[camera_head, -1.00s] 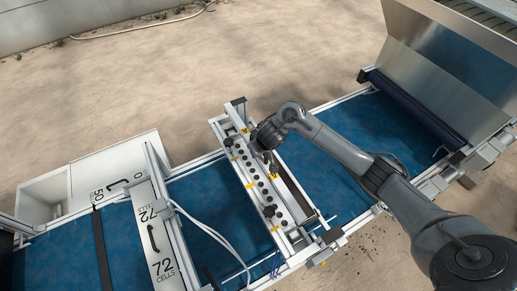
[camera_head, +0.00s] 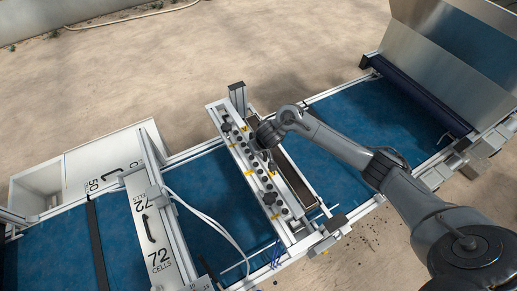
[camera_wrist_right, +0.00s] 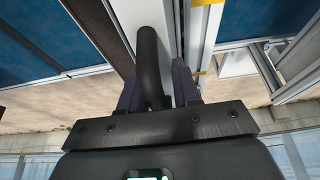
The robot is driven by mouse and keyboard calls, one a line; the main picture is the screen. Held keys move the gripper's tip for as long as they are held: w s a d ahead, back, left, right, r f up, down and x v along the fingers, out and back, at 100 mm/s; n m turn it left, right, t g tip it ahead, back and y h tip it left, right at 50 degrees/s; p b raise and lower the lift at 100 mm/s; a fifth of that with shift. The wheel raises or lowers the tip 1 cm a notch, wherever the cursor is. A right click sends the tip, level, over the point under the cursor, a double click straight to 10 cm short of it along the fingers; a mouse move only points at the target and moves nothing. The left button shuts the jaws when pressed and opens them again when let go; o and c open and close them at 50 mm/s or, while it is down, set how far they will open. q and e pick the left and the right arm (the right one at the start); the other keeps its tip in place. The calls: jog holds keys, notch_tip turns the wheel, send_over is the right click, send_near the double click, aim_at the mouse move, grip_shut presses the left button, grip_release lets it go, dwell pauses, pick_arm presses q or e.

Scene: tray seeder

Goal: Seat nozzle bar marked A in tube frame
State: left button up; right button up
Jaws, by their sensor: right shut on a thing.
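The white nozzle bar (camera_head: 283,188) lies lengthwise along the white tube frame (camera_head: 217,112) across the blue belt, in the head view. Its A mark is not readable. My right gripper (camera_head: 268,165) is over the middle of the bar, close to a row of dark round fittings. In the right wrist view my right gripper (camera_wrist_right: 158,95) has its fingers on either side of a black handle (camera_wrist_right: 148,60) on a white surface and is shut on it. Whether the bar is fully seated or slightly raised cannot be told. My left gripper is not in view.
A white panel marked 72 CELLS (camera_head: 152,235) with a black handle lies to the left, with pale hoses (camera_head: 205,212) beside it. A metal hopper (camera_head: 425,60) stands at the upper right. The blue belt (camera_head: 360,130) is bare between hopper and frame.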

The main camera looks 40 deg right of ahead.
jog(key=shift+f+b, duration=0.6)
jog(key=shift+f, duration=0.2)
jog(key=shift+f+b, duration=0.6)
jog(key=shift+f, duration=1.3)
jog(key=shift+f, duration=0.25)
jog(key=o, duration=1.1)
jog(key=shift+f, duration=0.1)
